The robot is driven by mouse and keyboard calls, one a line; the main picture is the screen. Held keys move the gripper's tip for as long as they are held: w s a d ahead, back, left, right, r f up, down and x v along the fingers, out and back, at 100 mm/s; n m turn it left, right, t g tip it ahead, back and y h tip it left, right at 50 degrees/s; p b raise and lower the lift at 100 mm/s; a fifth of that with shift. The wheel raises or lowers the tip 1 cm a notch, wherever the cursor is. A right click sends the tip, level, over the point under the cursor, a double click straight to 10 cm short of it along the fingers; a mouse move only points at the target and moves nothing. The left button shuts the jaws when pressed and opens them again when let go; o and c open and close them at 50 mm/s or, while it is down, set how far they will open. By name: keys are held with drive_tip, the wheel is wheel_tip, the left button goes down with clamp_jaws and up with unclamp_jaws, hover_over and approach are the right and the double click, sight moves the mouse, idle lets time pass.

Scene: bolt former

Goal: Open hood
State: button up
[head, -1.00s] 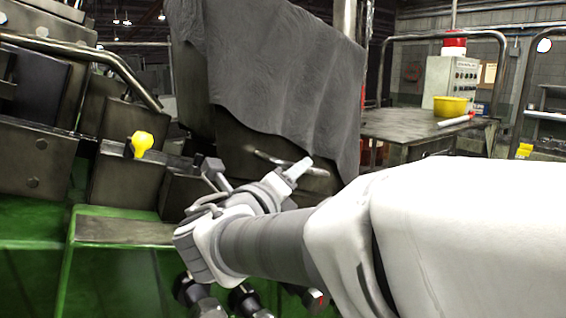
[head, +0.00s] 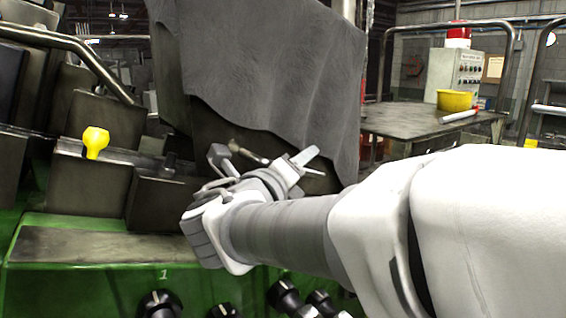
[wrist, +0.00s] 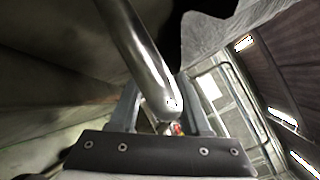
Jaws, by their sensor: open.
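The hood (head: 215,120) is a dark metal panel on the green machine, with a grey cloth (head: 285,70) draped over its upper part. It stands upright behind my gripper. A bent metal handle (head: 246,152) sticks out from its lower front. In the wrist view the shiny handle bar (wrist: 135,45) runs down from the top, and its rounded end lies in the gap between my fingers. My gripper (head: 265,157) is open at the handle, with one finger on each side; it also shows in the wrist view (wrist: 162,95). I cannot tell whether a finger touches the bar.
A yellow knob (head: 95,142) and dark blocks stand on the machine at left. Black knobs (head: 160,304) line its green front edge. A metal table (head: 400,120) with a yellow bowl (head: 454,100) and a control box stands at back right.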

drive_tip(key=shift+c, duration=0.2)
clamp_jaws()
idle(1.2)
